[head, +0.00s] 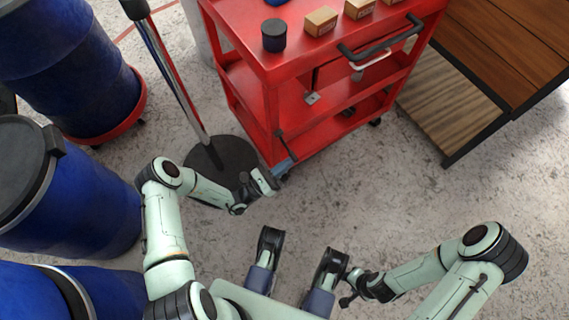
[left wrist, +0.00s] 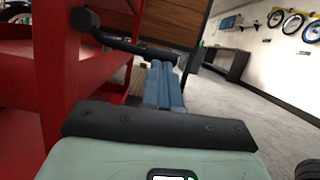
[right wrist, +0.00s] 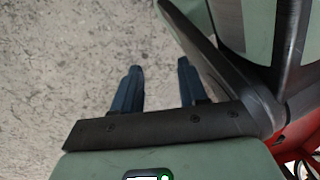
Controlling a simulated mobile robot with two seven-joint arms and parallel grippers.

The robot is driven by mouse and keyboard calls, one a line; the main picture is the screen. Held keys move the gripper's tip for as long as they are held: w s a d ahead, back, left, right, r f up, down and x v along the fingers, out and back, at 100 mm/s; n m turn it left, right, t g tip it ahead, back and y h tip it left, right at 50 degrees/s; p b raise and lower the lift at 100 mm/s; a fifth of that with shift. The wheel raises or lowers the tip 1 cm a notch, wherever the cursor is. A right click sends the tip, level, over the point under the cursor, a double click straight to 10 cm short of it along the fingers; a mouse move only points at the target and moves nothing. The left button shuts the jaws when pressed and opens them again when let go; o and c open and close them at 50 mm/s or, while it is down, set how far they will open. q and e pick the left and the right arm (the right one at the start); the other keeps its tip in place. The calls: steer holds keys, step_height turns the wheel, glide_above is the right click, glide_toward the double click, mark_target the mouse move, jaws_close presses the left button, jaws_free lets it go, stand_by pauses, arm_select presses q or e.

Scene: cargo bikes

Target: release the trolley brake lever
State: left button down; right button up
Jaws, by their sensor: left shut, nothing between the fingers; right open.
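The red trolley (head: 262,62) stands at the top centre of the head view. A dark lever (head: 286,146), which looks like the brake lever, sticks out low at its near corner. It also shows in the left wrist view as a black bar (left wrist: 125,43) with a rounded end, in front of a red post. My left gripper (head: 284,167) is shut and empty, close by the lever. In the left wrist view its blue fingertips (left wrist: 165,75) are just beneath the bar's far end; I cannot tell if they touch. My right gripper (right wrist: 160,72) is open and empty over bare floor.
Blue drums (head: 65,190) stand along the left. A pole on a round dark base (head: 222,157) stands left of the trolley, near my left arm. Small boxes (head: 321,20) and a dark cup (head: 274,36) sit on the trolley top. A wooden cargo box (head: 500,45) is at right.

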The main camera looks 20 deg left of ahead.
steer(key=w+a+r+t+p, duration=0.1)
steer(key=w+r+t+p, duration=0.3)
steer(key=w+r, duration=0.45)
arm_select(q)
step_height(320, 180, up, 11)
steer(key=w+a+n+t+y+p, duration=0.1)
steer(key=n+y+p, duration=0.5)
steer(key=n+p, duration=0.5)
steer(key=n, duration=0.4)
steer(key=shift+n, duration=0.4)
arm_select(e)
steer(key=s+a+r+n+g+y, duration=0.1)
steer(key=s+a+r+g, duration=0.3)
steer(key=s+r, duration=0.5)
steer(key=s+a, duration=0.1)
steer(key=s, duration=0.1)
steer(key=shift+s+a+r+g+y, duration=0.2)
steer(key=shift+s+r+g+y, duration=0.2)
arm_select(q)
steer(key=shift+a+r, duration=0.1)
steer(key=shift+a, duration=0.1)
